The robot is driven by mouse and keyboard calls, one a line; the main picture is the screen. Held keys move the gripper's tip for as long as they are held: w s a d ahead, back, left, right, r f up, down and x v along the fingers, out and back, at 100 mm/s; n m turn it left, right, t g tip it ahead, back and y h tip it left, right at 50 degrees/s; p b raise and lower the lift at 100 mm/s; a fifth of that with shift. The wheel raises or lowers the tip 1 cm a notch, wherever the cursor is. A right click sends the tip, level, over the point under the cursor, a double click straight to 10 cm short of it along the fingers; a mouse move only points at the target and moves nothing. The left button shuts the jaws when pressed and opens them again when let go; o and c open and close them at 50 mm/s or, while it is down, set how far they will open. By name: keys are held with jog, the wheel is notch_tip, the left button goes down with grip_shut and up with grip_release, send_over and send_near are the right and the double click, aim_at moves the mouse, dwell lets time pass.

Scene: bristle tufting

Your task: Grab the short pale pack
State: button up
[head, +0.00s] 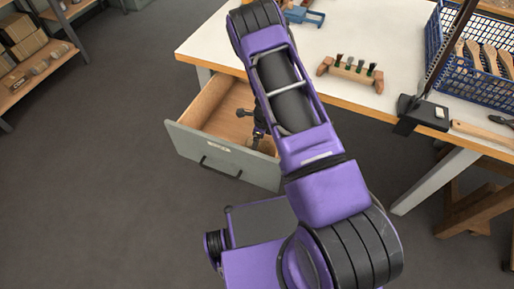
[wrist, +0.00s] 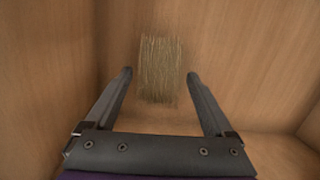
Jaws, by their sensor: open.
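The short pale pack (wrist: 161,60) is a straw-coloured bundle of bristles inside the open wooden drawer (head: 212,113). In the wrist view it shows between the two dark fingers of my gripper (wrist: 159,74), with a gap on each side. The fingers are apart and hold nothing. I cannot tell how far the pack is below the fingertips. In the head view my gripper is in or just over the drawer, and my arm hides much of that area.
Wooden drawer walls (wrist: 50,50) rise close by on the left and right. Above the drawer is a white worktop (head: 215,45) with a wooden rack (head: 350,72) and a blue basket (head: 455,75) of brush handles. A shelf (head: 40,65) stands far left.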

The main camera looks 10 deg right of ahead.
jog(key=shift+a+f, duration=0.15)
jog(key=shift+f, duration=1.4)
grip_shut()
